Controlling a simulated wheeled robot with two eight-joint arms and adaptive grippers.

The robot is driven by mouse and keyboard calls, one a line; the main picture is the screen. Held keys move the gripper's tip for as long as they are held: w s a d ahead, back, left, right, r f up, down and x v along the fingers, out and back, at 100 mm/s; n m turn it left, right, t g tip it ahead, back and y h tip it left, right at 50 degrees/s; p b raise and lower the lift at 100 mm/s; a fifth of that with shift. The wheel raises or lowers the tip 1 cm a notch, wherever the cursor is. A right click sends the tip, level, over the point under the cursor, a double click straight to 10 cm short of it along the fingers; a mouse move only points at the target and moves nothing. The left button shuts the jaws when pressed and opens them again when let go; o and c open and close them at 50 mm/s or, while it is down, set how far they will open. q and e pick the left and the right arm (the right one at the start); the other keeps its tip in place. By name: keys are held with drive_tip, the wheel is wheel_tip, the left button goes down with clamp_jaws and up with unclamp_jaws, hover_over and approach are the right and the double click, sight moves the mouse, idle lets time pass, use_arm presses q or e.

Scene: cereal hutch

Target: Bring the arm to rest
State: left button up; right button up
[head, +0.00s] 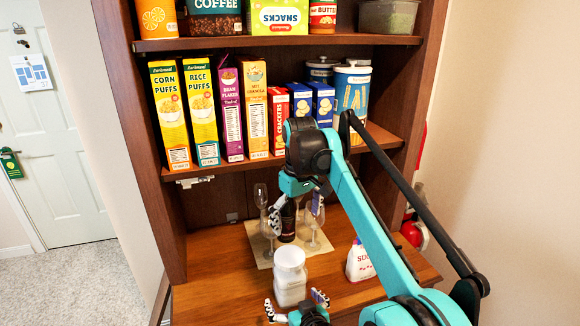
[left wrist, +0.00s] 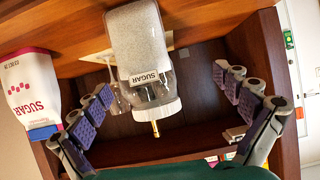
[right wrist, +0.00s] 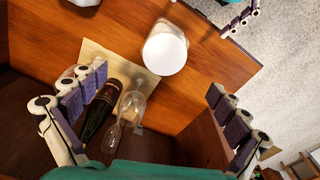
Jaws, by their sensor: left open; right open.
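My left gripper (head: 297,303) is open and empty at the counter's front edge, just in front of a white-lidded sugar jar (head: 290,285). In the left wrist view its fingers spread wide, with the jar (left wrist: 140,40) between and beyond them. My right gripper (head: 297,202) is open above the back of the counter, over a dark bottle (head: 288,225) and stemmed glasses (head: 314,232). In the right wrist view the bottle (right wrist: 100,110) and a glass (right wrist: 130,105) show between the spread fingers; I see nothing gripped. Part of the bottle is hidden by the right gripper in the head view.
A sugar bag (head: 360,262) stands right of the jar, under my right arm. A beige mat (head: 262,248) lies on the wooden counter (head: 215,290). The shelf above holds cereal boxes (head: 203,110) and canisters (head: 352,90). Counter space at the left is clear.

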use_arm(q)
drive_tip(key=s+a+r+m+g+h, duration=0.1)
drive_tip(key=s+a+g, duration=0.15)
drive_tip(key=a, duration=0.45)
drive_tip(key=s+a+r+g, duration=0.1)
drive_tip(key=s+a+r, duration=0.1)
drive_tip(key=s+a, duration=0.35)
use_arm(e)
drive_tip(key=s+d+f+m+t, duration=0.2)
drive_tip(key=s+d+m+t, duration=0.15)
drive_tip(key=s+d, duration=0.7)
use_arm(q)
drive_tip(key=s+a+m+g+h, duration=0.1)
drive_tip(key=s+a+m+h, duration=0.1)
drive_tip(key=s+a, duration=0.4)
drive_tip(key=s+h, duration=0.1)
drive_tip(key=s, duration=0.3)
drive_tip(key=shift+r, duration=0.3)
use_arm(e)
drive_tip(key=s+d+f+m+t, duration=0.1)
drive_tip(key=s+d+f+m, duration=0.1)
drive_tip(key=s+f, duration=0.4)
drive_tip(key=s+d+f+m+t, duration=0.2)
drive_tip(key=s+f, duration=0.5)
drive_tip(key=s, duration=0.4)
drive_tip(key=shift+d+f, duration=0.25)
drive_tip(key=shift+d, duration=0.45)
